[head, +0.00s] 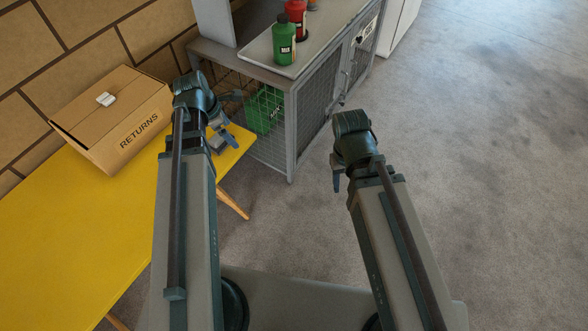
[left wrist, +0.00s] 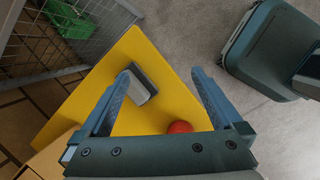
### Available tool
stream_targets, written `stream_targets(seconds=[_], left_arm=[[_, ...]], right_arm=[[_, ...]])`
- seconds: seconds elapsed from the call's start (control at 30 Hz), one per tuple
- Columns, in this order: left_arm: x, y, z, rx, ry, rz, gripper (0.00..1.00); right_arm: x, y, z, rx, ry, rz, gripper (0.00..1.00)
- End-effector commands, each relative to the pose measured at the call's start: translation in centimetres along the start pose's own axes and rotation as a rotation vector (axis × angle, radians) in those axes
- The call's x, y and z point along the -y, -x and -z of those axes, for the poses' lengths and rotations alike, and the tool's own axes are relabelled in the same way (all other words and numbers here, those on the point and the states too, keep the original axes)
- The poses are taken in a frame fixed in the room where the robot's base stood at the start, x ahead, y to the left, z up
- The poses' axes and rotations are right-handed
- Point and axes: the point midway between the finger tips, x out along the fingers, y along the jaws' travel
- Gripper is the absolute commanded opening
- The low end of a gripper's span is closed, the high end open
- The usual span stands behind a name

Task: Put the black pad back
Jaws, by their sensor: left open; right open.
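A small block-shaped pad with a dark top and a pale grey side (left wrist: 144,82) lies on the yellow table in the left wrist view. It is probably the black pad. My left gripper (left wrist: 165,76) is open above the table, with the pad between its fingers in the picture, nearer the left finger. I cannot tell whether they touch. In the head view my left gripper (head: 232,120) is over the table's far right corner, and the arm partly hides that area. My right gripper (head: 337,182) is open and empty above the floor.
A red ball (left wrist: 180,127) is on the yellow table (head: 75,235) close to the left gripper. A RETURNS box (head: 118,122) stands at the table's back. A mesh cabinet (head: 291,125) with green (head: 284,45) and red bottles on top stands beyond. The floor at right is clear.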

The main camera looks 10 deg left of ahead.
Motion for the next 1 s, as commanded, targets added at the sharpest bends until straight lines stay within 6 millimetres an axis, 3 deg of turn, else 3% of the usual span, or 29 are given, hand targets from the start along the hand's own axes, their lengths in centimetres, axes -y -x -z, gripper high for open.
stream_targets(seconds=[0.03, 0.2, 0.33, 0.5, 0.7, 1.0], left_arm=[[2.3, -0.5, -2.3, -0.019, -0.199, 0.031, 1.00], [8.8, -1.6, -7.6, -0.069, -0.900, 0.146, 1.00], [13.8, -1.9, -10.5, -0.082, -1.420, 0.245, 1.00], [19.0, -1.8, -12.7, -0.076, -1.980, 0.372, 1.00], [22.1, -1.6, -13.6, -0.055, -2.344, 0.469, 1.00], [22.7, -1.5, -13.8, -0.048, -2.427, 0.494, 1.00]], right_arm=[[0.0, 0.0, 0.0, 0.000, 0.000, 0.000, 0.50], [0.0, 0.0, 0.0, 0.000, 0.000, 0.000, 0.50], [0.0, 0.0, 0.0, 0.000, 0.000, 0.000, 0.50], [0.0, 0.0, 0.0, 0.000, 0.000, 0.000, 0.50], [0.0, 0.0, 0.0, 0.000, 0.000, 0.000, 0.50], [0.0, 0.0, 0.0, 0.000, 0.000, 0.000, 0.50]])
